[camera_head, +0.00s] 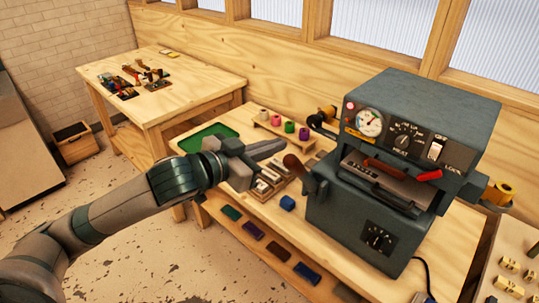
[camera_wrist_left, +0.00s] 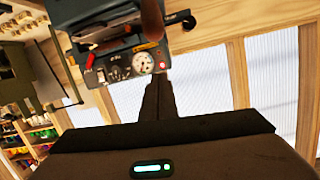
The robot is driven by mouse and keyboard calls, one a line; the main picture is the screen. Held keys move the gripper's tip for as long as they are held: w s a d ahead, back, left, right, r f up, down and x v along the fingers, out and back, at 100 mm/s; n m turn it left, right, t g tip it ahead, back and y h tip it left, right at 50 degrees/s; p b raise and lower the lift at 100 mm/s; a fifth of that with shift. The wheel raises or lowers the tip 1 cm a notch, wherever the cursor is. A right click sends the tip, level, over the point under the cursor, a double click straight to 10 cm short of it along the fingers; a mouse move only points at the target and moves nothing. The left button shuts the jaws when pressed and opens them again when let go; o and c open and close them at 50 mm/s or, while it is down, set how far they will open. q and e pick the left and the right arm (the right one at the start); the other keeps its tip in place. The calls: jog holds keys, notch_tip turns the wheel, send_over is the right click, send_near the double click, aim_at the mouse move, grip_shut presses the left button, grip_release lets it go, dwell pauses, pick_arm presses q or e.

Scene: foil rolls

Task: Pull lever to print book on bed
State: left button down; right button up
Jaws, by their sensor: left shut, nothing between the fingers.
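The dark grey press machine (camera_head: 425,120) stands on the wooden bench, with a dial, knob and switch on its front. Its lever (camera_head: 293,162) has a brown wooden handle and sticks up at the machine's left side. The lever handle also shows in the left wrist view (camera_wrist_left: 152,20), at the top. A reddish-brown book (camera_head: 385,168) appears to lie on the bed inside the machine's front opening. My left gripper (camera_head: 280,146) is shut and empty, its fingertips just behind and above the lever handle in the picture, apparently apart from it. My right gripper is not in view.
A green tray (camera_head: 207,136), colored foil rolls (camera_head: 288,127) on a stand, and a blue block (camera_head: 287,203) are on the bench. Colored pieces lie on the shelf below. Another table (camera_head: 190,72) stands at the back left. A red handle (camera_head: 429,175) projects from the machine's front.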

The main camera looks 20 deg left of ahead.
pick_arm(q)
jog(key=p, duration=0.3)
send_over(287, 162)
jog(key=w+d, duration=0.1)
jog(key=w, duration=0.1)
jog(key=shift+s+d+f, duration=0.1)
jog(key=shift+s+f, duration=0.05)
jog(key=shift+f, duration=0.45)
jog(key=shift+s+f+p, duration=0.15)
jog(key=shift+f+p, duration=0.25)
jog(key=shift+f, duration=0.45)
jog(key=shift+s+a+f+p, duration=0.4)
jog(key=shift+s+a+f, duration=0.15)
jog(key=shift+f, duration=0.5)
jog(key=shift+s+f, duration=0.1)
